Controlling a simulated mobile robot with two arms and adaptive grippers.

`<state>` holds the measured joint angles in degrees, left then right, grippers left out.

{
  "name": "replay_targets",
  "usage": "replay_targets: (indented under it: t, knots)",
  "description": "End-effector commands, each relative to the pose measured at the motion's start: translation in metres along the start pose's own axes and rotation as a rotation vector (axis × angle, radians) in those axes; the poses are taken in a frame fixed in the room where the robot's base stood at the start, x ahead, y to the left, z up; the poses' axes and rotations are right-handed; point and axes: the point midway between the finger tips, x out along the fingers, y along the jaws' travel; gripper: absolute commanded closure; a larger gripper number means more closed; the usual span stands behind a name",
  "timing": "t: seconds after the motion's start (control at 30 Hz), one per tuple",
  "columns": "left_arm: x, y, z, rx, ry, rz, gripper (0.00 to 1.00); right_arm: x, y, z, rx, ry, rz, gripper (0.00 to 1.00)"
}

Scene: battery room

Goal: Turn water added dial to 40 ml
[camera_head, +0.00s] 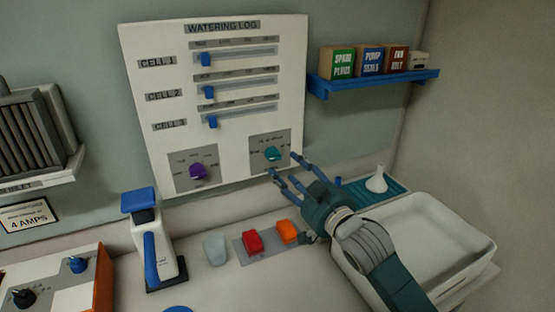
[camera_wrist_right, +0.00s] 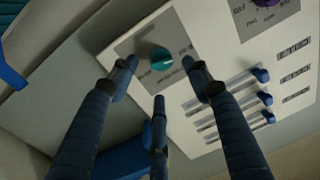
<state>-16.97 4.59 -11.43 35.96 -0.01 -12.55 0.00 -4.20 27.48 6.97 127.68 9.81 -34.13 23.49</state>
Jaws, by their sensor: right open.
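The watering log board (camera_head: 150,50) hangs on the wall in the head view. A teal dial (camera_head: 272,154) sits on a grey plate at its lower right, and a purple dial (camera_head: 198,171) at its lower left. My right gripper (camera_head: 283,165) is open just in front of the teal dial, its fingers around the plate's right side. In the right wrist view the teal dial (camera_wrist_right: 161,58) lies between and beyond the spread fingertips, apparently untouched. The marks around it are too small to read. My left gripper is not in view.
A blue shelf (camera_head: 375,82) with several small boxes is at upper right. A white tray (camera_head: 470,235) lies below my right arm. Red (camera_head: 253,241) and orange (camera_head: 287,231) blocks and a blue-white dispenser (camera_head: 150,245) stand on the counter. Three blue sliders sit higher on the board.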

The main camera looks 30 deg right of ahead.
Motion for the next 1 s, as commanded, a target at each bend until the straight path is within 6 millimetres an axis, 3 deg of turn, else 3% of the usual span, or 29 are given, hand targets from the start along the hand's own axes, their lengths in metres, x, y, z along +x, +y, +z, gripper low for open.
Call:
replay_targets:
  t: [0.1,0.3,0.73,0.97,1.0]
  knots:
    - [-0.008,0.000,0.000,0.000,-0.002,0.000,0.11,0.025,0.000,-0.004,-0.001,0.002,0.001,0.52]
    - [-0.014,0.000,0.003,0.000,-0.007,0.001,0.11,0.053,0.000,-0.002,-0.001,0.001,0.000,0.52]
    - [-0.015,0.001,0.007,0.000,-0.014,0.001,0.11,0.064,-0.001,0.000,-0.001,0.001,-0.001,0.52]
    - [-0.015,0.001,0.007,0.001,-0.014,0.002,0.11,0.064,-0.001,0.000,-0.001,0.000,-0.001,0.95]
    - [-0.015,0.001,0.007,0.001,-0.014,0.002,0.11,0.064,-0.001,0.001,-0.001,-0.001,-0.001,0.95]
